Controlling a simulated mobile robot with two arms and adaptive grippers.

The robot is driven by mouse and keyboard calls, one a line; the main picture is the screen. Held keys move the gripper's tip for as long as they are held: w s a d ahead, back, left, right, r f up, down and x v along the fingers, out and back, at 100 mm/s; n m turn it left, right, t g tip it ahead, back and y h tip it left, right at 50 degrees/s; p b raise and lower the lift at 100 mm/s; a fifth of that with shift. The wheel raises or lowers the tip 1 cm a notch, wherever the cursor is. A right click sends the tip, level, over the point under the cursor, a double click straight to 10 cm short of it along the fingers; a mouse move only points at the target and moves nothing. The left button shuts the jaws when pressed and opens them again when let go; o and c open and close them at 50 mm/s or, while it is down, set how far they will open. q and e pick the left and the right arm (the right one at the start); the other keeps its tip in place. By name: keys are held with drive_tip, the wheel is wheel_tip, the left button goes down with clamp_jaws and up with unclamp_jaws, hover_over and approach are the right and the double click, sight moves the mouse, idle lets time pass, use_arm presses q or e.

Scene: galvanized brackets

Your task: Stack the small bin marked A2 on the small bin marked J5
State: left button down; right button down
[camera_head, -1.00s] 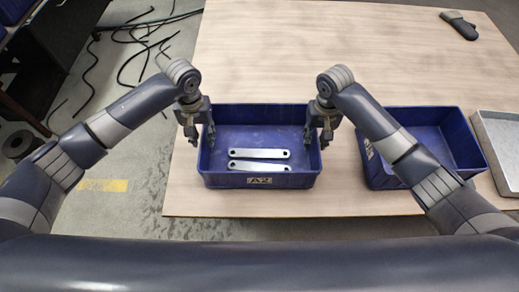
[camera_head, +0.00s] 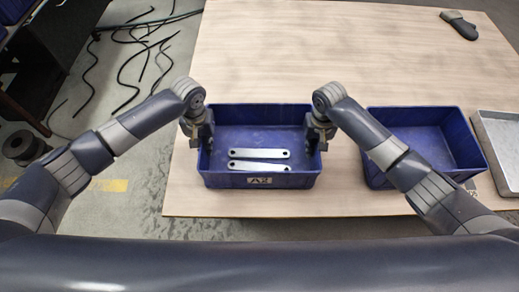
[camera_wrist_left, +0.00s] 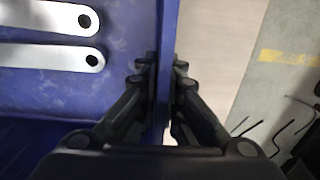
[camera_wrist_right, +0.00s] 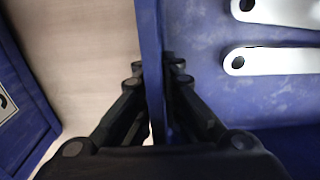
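The blue bin marked A2 (camera_head: 222,180) stands on the table with its label facing me and metal brackets inside. My left gripper (camera_wrist_left: 165,70) is closed over its left wall, one finger inside and one outside. My right gripper (camera_wrist_right: 155,72) is closed over its right wall in the same way. Both grippers sit at the bin's side rims in the head view. A second blue bin (camera_head: 437,112) stands to the right, apart from the first, and looks empty. Its marking is mostly hidden in the head view; a cropped label (camera_wrist_right: 5,103) shows on it in the right wrist view.
Two galvanized brackets (camera_head: 260,153) lie in the A2 bin. A grey metal tray (camera_head: 500,150) is at the right edge, beside the second bin. A dark object (camera_head: 459,25) lies at the far right. The table (camera_head: 300,60) behind the bins is clear.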

use_arm(q)
drive_tip(key=shift+w+r, duration=0.1)
drive_tip(key=shift+r, duration=0.05)
use_arm(e)
drive_tip(key=shift+w+r, duration=0.1)
drive_tip(key=shift+r, duration=0.05)
